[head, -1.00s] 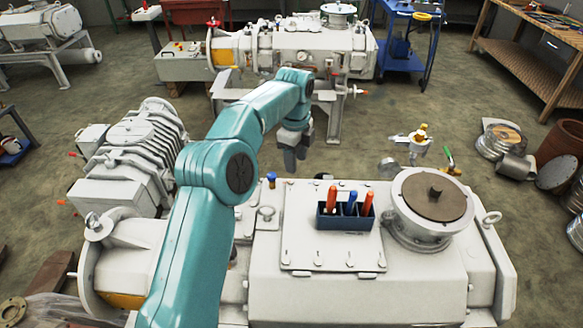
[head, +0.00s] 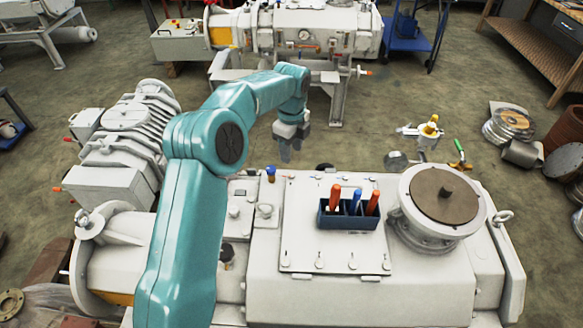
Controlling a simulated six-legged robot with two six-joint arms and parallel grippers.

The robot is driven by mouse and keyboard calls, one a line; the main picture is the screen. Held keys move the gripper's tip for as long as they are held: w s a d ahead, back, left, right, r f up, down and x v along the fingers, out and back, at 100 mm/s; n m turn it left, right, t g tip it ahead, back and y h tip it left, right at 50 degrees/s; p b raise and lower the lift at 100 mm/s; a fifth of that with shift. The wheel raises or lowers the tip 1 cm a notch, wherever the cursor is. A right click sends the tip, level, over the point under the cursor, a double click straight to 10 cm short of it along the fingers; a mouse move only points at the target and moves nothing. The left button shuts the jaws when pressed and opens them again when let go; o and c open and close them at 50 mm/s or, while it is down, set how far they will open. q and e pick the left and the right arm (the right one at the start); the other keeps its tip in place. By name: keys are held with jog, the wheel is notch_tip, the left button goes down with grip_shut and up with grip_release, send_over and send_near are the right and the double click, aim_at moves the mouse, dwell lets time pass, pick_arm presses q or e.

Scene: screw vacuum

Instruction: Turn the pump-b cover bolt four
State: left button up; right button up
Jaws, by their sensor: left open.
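A large white pump (head: 415,285) fills the foreground. A flat cover plate (head: 335,252) lies on its top, with several small bolts along its front edge, one of them a bolt (head: 386,262) at the front right corner. I cannot tell which is number four, nor read any pump label. My left gripper (head: 287,150) is open and empty, pointing down. It appears in the picture just above the cover's back edge, apart from the bolts. My teal left arm hides part of the pump's left side. My right gripper is not in view.
A dark blue tool holder (head: 346,216) with orange- and blue-handled tools stands on the cover. Right of it rises a round flange with a brown lid (head: 443,195). A second white pump (head: 300,40) stands behind, with open floor between. A wooden workbench (head: 535,50) is at the back right.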

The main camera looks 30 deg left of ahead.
aim_at(291, 174)
pick_arm(q)
notch_tip(291, 174, down, 9)
jog(key=shift+a+r+p, duration=0.1)
jog(key=shift+r+p, duration=0.05)
jog(key=shift+p, duration=0.45)
grip_shut()
